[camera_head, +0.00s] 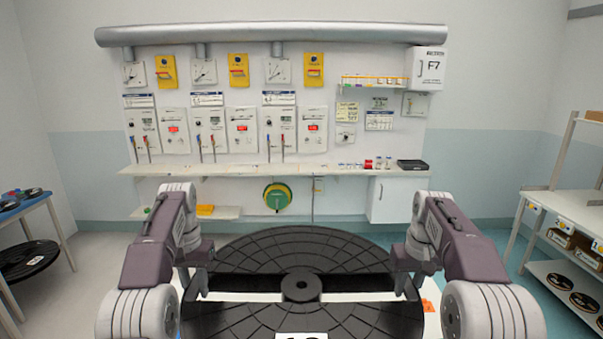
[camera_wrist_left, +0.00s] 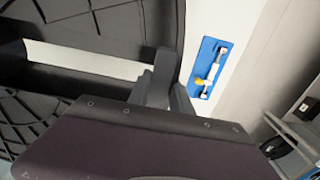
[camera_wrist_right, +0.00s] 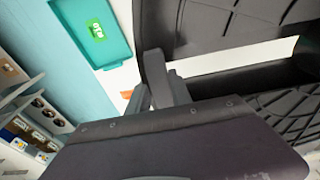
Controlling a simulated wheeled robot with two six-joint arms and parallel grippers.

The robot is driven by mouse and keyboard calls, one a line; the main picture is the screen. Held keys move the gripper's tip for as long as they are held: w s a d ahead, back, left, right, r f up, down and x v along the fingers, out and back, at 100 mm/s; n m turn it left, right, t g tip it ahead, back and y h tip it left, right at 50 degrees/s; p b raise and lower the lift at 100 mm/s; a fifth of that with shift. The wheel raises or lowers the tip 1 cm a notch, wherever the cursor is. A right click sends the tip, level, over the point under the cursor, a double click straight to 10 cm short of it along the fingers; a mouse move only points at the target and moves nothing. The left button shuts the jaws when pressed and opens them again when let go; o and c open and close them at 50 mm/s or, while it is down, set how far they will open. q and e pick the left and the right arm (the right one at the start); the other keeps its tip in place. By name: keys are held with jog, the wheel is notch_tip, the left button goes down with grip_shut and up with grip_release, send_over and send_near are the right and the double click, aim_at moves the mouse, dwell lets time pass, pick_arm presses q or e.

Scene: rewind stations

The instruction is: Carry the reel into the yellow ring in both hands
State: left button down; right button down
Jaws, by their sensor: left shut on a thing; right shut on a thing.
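The reel is a large black disc (camera_head: 300,245) with a round hub in the middle and a long slot on each side of it. It spans the space in front of me, between my arms. My left gripper (camera_wrist_left: 163,82) is shut on the reel's edge by the end of a slot. My right gripper (camera_wrist_right: 160,80) is shut on the opposite edge. In the head view both fingertips are mostly hidden by my wrists and the reel. A white label shows at the reel's near edge. I cannot make out a yellow ring on the floor in any view.
White surface shows under the reel, with a blue tray (camera_wrist_left: 209,68) and a teal tray (camera_wrist_right: 92,30) on it. A shelved bench (camera_head: 570,225) stands right, a blue-topped table (camera_head: 25,207) left. A wall counter (camera_head: 240,170) runs across the back, with floor before it.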

dwell(0.4)
